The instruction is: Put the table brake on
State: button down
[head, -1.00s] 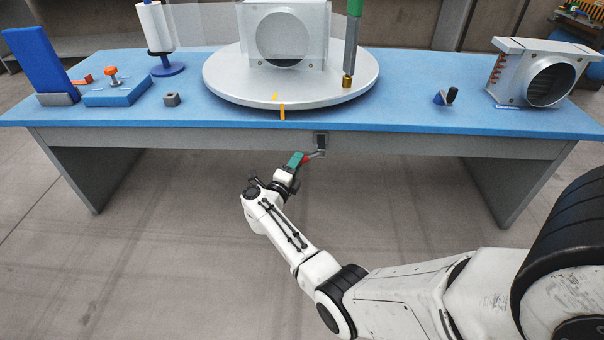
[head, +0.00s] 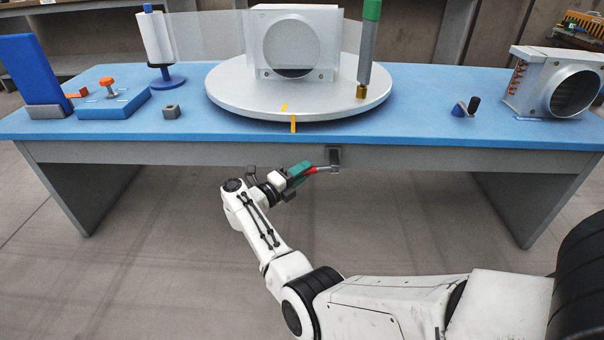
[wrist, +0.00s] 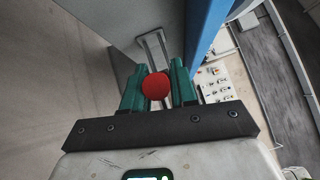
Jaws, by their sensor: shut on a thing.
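The brake lever with its red handle (head: 320,169) sticks out to the left from a dark bracket (head: 334,157) under the table's front edge. In the wrist view, the handle shows as a round red end (wrist: 156,86) between the green fingers, with a pale metal arm (wrist: 155,50) behind it. My gripper (head: 302,170) is shut on the red handle; it also shows in the wrist view (wrist: 157,88). The round silver turntable (head: 235,101) lies above the bracket. A yellow mark (head: 293,123) shows at its front edge.
The blue table (head: 420,125) overhangs my gripper. On it stand a grey box with a round opening (head: 293,45), a green-handled tool (head: 368,40), a small blue clamp (head: 466,107) and a finned unit (head: 555,80). The floor below the table is clear.

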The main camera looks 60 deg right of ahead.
jog(key=shift+f, duration=0.1)
jog(key=c, duration=1)
grip_release()
jog(key=shift+o, duration=0.2)
jog(key=p+v, duration=0.1)
jog(key=v, duration=0.9)
jog(key=shift+a, duration=0.35)
jog(key=shift+w, duration=0.15)
